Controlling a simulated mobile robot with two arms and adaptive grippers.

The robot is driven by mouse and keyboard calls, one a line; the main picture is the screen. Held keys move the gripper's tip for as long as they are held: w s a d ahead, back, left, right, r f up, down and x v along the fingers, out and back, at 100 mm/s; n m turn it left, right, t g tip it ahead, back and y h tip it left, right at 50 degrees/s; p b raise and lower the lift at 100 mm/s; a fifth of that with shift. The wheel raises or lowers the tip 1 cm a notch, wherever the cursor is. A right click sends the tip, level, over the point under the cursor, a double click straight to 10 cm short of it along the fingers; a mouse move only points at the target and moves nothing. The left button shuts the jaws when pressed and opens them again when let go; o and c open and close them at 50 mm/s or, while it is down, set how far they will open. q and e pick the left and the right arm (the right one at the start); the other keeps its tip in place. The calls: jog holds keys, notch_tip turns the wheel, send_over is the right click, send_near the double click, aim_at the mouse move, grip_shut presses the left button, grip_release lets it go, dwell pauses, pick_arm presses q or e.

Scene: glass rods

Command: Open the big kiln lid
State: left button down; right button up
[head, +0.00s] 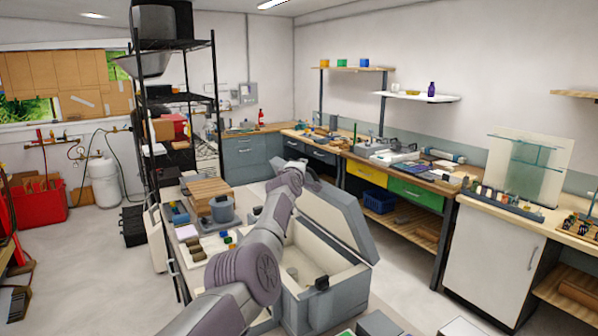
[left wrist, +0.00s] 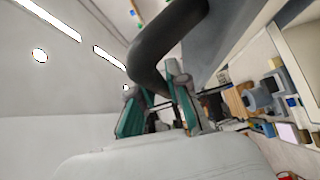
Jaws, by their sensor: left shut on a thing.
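The big kiln (head: 330,303) is a grey box with a pale interior, standing below the centre of the head view. Its lid (head: 340,208) is raised and leans up at the back, so the chamber is open to view. My left arm reaches across the kiln's left side to the lid's far end, where the gripper is mostly hidden in the head view. In the left wrist view my left gripper (left wrist: 160,108) has its teal fingers shut on the thick dark curved lid handle (left wrist: 160,50). My right gripper is in neither view.
A table left of the kiln holds a grey pot (head: 222,208), wooden boards (head: 208,189) and small blocks. A black shelf rack (head: 180,97) stands behind it. Workbenches with yellow and green drawers (head: 416,193) line the right wall. Floor at left is mostly clear.

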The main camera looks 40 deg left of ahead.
pick_arm(q)
jog(key=shift+w+d+r, duration=0.2)
jog(key=shift+w+r, duration=0.05)
jog(key=shift+w, duration=0.3)
jog(key=c, duration=1.1)
grip_release()
jog(key=shift+w, duration=0.1)
jog(key=shift+c, duration=0.2)
jog(key=shift+f, duration=0.15)
